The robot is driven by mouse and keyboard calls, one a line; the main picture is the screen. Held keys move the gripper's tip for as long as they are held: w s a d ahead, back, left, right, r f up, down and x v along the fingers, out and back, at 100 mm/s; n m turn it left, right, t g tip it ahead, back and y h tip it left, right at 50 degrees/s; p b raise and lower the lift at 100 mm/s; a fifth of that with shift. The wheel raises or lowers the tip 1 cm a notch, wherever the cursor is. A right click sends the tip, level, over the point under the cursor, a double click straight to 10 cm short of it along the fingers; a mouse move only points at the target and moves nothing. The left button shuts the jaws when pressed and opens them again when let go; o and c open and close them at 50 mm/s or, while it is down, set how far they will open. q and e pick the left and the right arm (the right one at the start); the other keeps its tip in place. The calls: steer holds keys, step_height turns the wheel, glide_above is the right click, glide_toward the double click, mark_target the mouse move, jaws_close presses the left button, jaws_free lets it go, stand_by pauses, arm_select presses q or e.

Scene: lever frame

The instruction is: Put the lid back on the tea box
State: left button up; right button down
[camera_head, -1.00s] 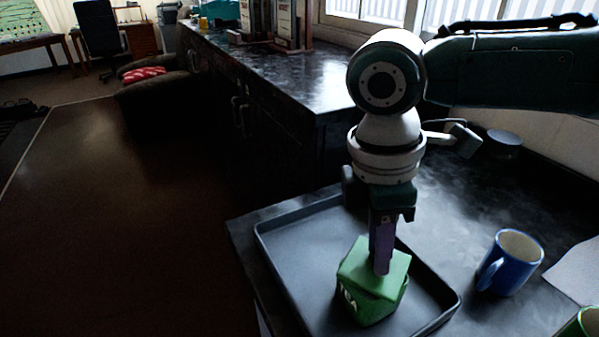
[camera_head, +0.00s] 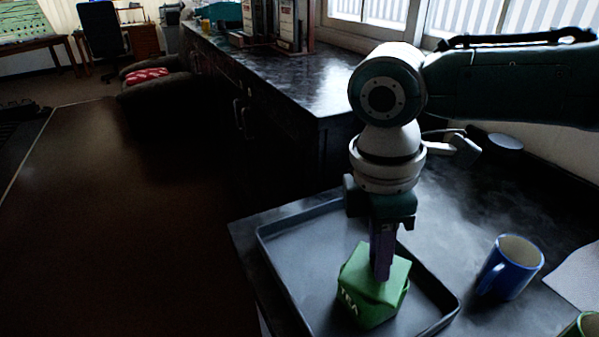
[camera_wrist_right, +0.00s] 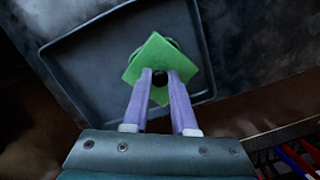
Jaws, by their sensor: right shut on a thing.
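The green tea box (camera_head: 362,311), with white TEA lettering on its front, stands on the dark tray. Its green square lid (camera_head: 366,265) is over its top, covering the opening. Whether the lid is fully seated or just above the rim, I cannot tell. My right gripper (camera_head: 383,277) points straight down and is shut on the lid. In the right wrist view the purple fingers (camera_wrist_right: 159,77) close around a small dark knob at the middle of the lid (camera_wrist_right: 154,52). Green edges of the box show past the lid there. My left gripper is not in view.
The dark tray (camera_head: 300,252) has raised rims and free room left of the box. A blue mug (camera_head: 509,267) stands to its right on the black counter (camera_head: 460,215). A green mug (camera_head: 580,325) and a pale sheet (camera_head: 578,275) are at the right edge.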

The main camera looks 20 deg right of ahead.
steer(key=shift+p, duration=0.3)
stand_by(0.7)
steer(key=shift+c, duration=0.8)
jaws_free()
step_height(320, 180, up, 4)
steer(key=p, duration=0.4)
steer(key=shift+r+p, duration=1.55)
steer(key=shift+p, duration=0.45)
